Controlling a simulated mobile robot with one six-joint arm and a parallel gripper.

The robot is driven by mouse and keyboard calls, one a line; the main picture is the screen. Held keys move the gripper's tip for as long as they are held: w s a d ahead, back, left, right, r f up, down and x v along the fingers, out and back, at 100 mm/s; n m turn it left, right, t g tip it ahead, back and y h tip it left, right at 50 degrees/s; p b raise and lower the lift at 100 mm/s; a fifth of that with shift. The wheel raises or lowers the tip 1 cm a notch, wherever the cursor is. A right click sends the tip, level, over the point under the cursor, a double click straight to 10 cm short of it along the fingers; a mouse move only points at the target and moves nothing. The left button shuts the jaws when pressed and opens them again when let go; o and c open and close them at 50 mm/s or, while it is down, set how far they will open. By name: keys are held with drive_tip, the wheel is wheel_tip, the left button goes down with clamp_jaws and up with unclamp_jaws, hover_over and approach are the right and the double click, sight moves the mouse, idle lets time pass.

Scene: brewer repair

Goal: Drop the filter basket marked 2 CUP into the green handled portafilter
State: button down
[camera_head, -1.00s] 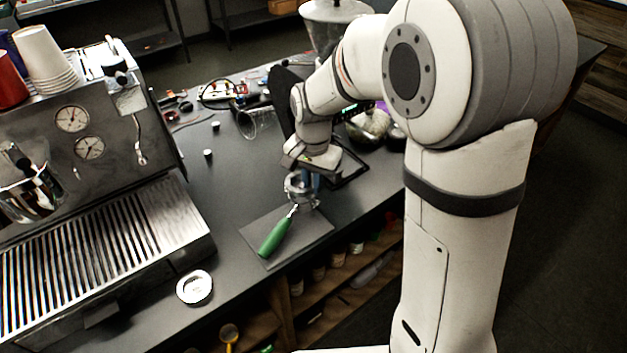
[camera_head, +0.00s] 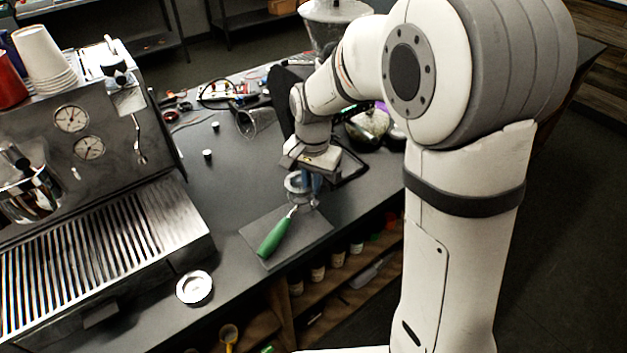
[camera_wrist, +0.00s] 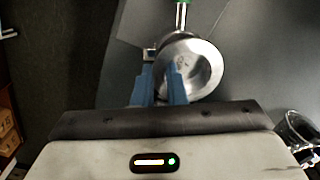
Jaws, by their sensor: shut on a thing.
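The portafilter with the green handle (camera_head: 273,237) lies on a dark mat, its handle toward the front left. The handle also shows at the top of the wrist view (camera_wrist: 182,14). My gripper (camera_wrist: 161,84) points down, its blue fingers shut on the rim of a round metal filter basket (camera_wrist: 205,68). In the head view the basket (camera_head: 295,183) is at the portafilter's head and largely hides it. I cannot tell whether the basket is above the head or touching it. A faint mark shows inside the basket, too small to read.
The dark mat (camera_head: 262,256) lies near the counter's front edge. A shallow round metal piece (camera_head: 195,287) lies to its left, by the espresso machine's drip tray (camera_head: 110,255). A glass (camera_head: 255,122) and small parts stand behind. The counter left of the mat is mostly clear.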

drive_tip(key=shift+f+b, duration=0.8)
drive_tip(key=shift+f, duration=0.3)
idle(0.6)
drive_tip(key=c, duration=1)
unclamp_jaws()
drive_tip(key=shift+r+p, duration=2.5)
drive_tip(key=shift+r, duration=1)
